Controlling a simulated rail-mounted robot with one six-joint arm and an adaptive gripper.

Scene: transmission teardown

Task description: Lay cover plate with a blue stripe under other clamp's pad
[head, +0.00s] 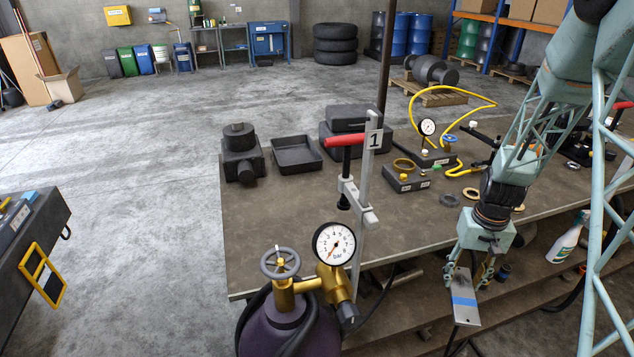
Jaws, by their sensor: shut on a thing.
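My gripper (478,268) is shut on the cover plate (464,292), a grey metal plate with a blue stripe across it. The plate hangs steeply tilted in front of the workbench's front edge, clear of the bench top. A clamp (364,190) with a "1" label and a red handle stands at the bench's front edge, left of my gripper. Its dark pad (343,203) is above the bench top. Another red handle (618,108), perhaps of the other clamp, shows at the far right. My arm's lattice hides much there, and I cannot make out a pad.
A purple gas cylinder (290,325) with a pressure gauge (333,243) stands before the workbench (290,222). A yellow hose (455,112), gauge block, rings and black housings lie on the bench. The bench's middle is fairly clear.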

